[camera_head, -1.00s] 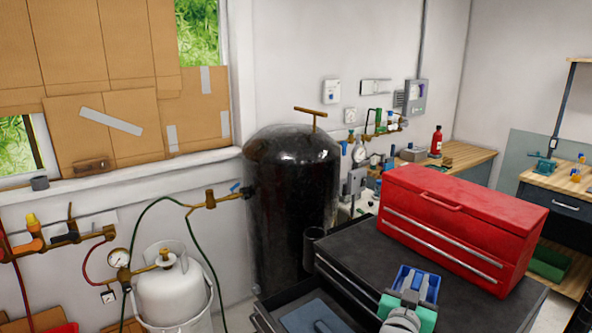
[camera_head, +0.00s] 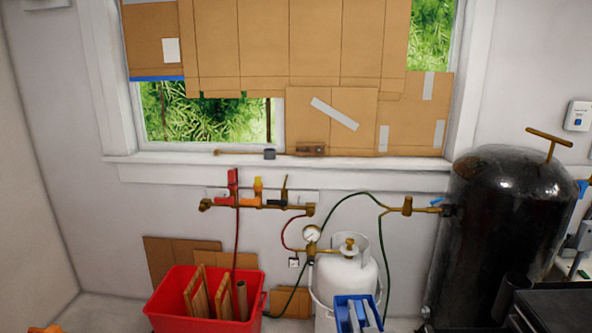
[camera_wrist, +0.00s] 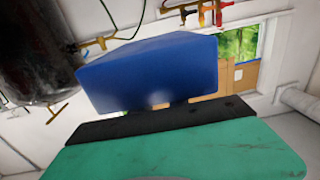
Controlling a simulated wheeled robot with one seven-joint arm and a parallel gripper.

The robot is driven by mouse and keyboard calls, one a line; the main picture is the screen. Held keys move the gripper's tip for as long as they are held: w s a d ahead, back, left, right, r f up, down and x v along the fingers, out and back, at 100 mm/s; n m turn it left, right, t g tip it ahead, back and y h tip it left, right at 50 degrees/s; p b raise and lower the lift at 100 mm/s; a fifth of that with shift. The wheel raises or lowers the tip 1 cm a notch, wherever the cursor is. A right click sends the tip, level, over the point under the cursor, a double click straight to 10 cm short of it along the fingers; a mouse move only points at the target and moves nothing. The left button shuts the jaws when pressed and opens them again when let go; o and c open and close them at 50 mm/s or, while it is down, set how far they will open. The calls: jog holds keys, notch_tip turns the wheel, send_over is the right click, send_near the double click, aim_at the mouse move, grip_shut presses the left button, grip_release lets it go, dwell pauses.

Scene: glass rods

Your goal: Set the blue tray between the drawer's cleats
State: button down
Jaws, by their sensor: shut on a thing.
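The blue tray (camera_head: 342,301) is at the bottom edge of the head view, in front of the white gas cylinder. Pale strips show within its outline; I cannot tell what they are. In the wrist view the tray (camera_wrist: 150,75) is a plain blue block shape beyond my gripper (camera_wrist: 165,117), whose green and black parts show. My gripper is shut on the tray and holds it up, clear of any surface I can see. The drawer and its cleats are out of view; only a corner of the dark cabinet (camera_head: 552,308) shows at the lower right.
A red bin (camera_head: 205,312) with boards stands on the floor at left. The white cylinder (camera_head: 348,275) and its hoses are behind the tray. A tall black tank (camera_head: 505,225) stands at right, between the tray and the cabinet.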

aim_at(364, 319)
jog(key=s+f, duration=0.1)
jog(key=f, duration=0.1)
jog(key=s+f, duration=0.1)
jog(key=f, duration=0.1)
jog(key=shift+s+a, duration=0.2)
jog(key=shift+s+d+r, duration=0.1)
jog(key=shift+s+r, duration=0.75)
jog(key=shift+r, duration=0.1)
notch_tip(364, 319, up, 4)
jog(key=shift+s+r, duration=0.15)
jog(key=shift+r, duration=0.1)
jog(key=shift+f, duration=0.1)
